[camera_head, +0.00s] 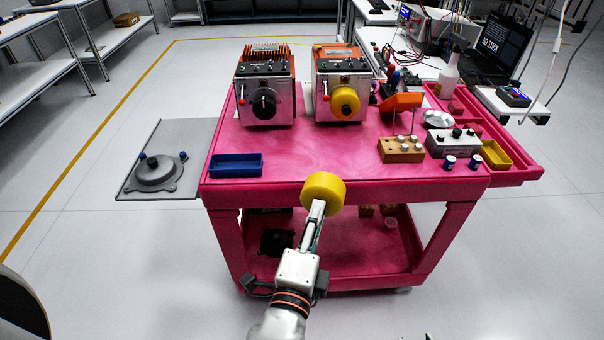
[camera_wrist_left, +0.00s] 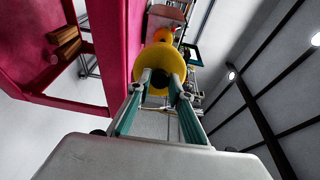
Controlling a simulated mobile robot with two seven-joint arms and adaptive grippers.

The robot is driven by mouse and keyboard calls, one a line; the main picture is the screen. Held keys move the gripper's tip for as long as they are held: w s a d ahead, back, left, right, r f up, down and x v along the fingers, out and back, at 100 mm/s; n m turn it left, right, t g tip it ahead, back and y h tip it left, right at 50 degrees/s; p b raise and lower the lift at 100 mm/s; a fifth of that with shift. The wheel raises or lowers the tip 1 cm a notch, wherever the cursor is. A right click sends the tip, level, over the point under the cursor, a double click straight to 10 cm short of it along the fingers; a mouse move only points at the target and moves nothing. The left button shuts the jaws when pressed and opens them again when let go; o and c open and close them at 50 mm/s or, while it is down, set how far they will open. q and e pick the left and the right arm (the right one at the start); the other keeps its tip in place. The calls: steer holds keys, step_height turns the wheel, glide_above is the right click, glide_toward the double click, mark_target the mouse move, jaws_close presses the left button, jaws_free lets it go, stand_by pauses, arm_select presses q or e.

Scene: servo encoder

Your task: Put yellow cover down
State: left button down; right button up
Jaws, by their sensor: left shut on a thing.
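The yellow cover (camera_head: 324,189) is a round, cup-like piece. My left gripper (camera_head: 318,210) is shut on it and holds it at the front edge of the pink cart top (camera_head: 290,160). In the left wrist view the cover (camera_wrist_left: 163,60) shows as a yellow ring between the two fingers of my left gripper (camera_wrist_left: 160,85). I cannot tell from these views whether the cover touches the cart. A second yellow round piece (camera_head: 344,103) sits on the front of the right-hand motor unit. My right gripper is not in view.
A blue tray (camera_head: 236,166) lies at the cart's front left. Two motor units (camera_head: 264,88) stand at the back. A wooden block (camera_head: 401,150), a grey box (camera_head: 452,144) and a yellow bin (camera_head: 496,155) stand at the right. The cart top's middle is clear.

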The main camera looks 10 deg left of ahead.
arm_select(q)
steer(key=s+a+f+m+g+h, duration=0.1)
steer(key=a+f+m+g+h, duration=0.3)
steer(key=a, duration=0.6)
steer(key=s+a+f+m+g+h, duration=0.1)
steer(key=a+f, duration=0.4)
steer(key=a, duration=0.5)
steer(key=w+d+r+m+g+h, duration=0.1)
steer(key=w+d+m+g+h, duration=0.3)
steer(key=w+d+m+g, duration=0.4)
steer(key=d+m+g, duration=0.4)
steer(key=d, duration=0.2)
steer(key=shift+d+r+h, duration=0.15)
steer(key=shift+r+h, duration=0.15)
steer(key=shift+r, duration=0.05)
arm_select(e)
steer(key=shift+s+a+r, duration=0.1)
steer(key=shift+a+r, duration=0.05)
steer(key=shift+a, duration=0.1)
arm_select(q)
steer(key=shift+w, duration=0.2)
